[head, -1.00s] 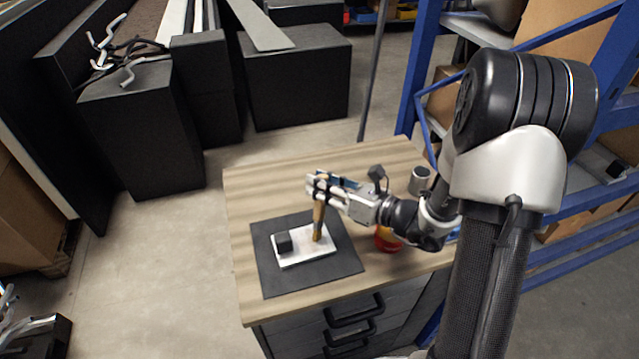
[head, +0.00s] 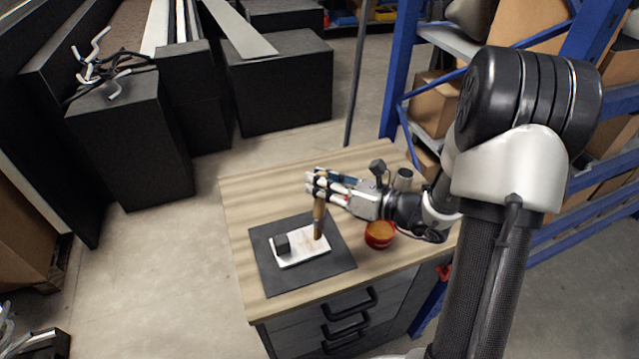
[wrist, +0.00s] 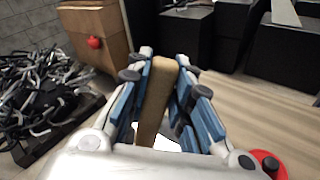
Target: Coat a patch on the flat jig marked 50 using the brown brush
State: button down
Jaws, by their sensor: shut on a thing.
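My gripper (head: 322,182) is shut on the brown brush (head: 319,208), which it holds upright with the bristles down. In the wrist view the brush handle (wrist: 157,95) stands between the blue-padded fingers. The bristle end is at the right part of the white flat jig (head: 309,243), seemingly touching it. A faint brownish patch shows on the jig near the bristles. A dark block (head: 282,244) sits on the jig's left part. The number on the jig is too small to read. The jig lies on a dark mat (head: 305,277).
The mat lies on a wooden-topped drawer cabinet (head: 244,190). A red cup with orange contents (head: 380,234) stands right of the mat, below my arm. A grey cylinder (head: 403,179) stands behind. Blue shelving (head: 400,70) is at the right.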

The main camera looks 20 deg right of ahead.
jog(key=shift+r+p, duration=0.7)
jog(key=shift+r, duration=0.4)
